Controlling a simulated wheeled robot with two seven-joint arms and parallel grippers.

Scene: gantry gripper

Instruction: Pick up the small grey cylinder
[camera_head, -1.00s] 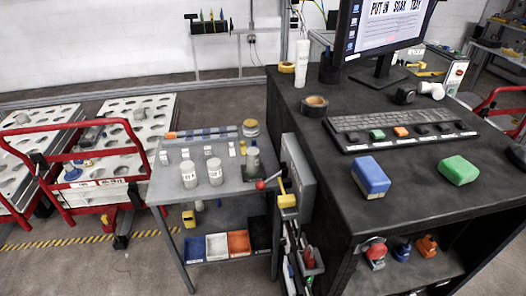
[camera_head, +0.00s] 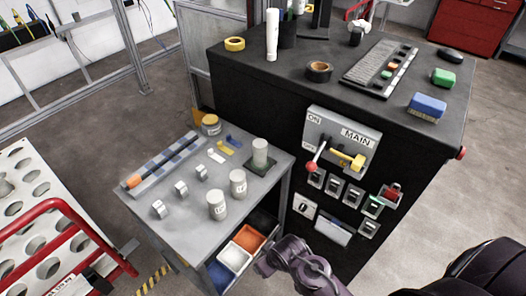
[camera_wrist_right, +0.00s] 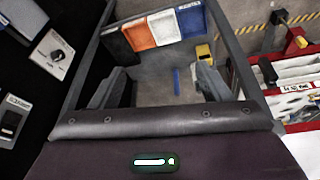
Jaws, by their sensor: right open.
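A small grey cylinder (camera_head: 260,153) stands upright on a dark square base on the grey side table (camera_head: 222,232). Two pale labelled cylinders, one (camera_head: 238,183) and another (camera_head: 217,205), stand nearer the table's front edge. I cannot tell for certain which one the task means. My right gripper (camera_head: 262,265) is in front of the table, by the lower bins, apart from all the cylinders. In the right wrist view the right gripper (camera_wrist_right: 158,88) is open and empty, with the lower bins beyond it. No cylinder shows in that view. My left gripper is not in view.
A black cabinet (camera_head: 300,95) with a MAIN switch panel (camera_head: 340,140) and levers stands right of the table. Orange (camera_head: 248,238), white and blue bins sit under the tabletop. A red-railed cart (camera_head: 60,205) is at left. Small metal pieces (camera_head: 181,188) lie on the table.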

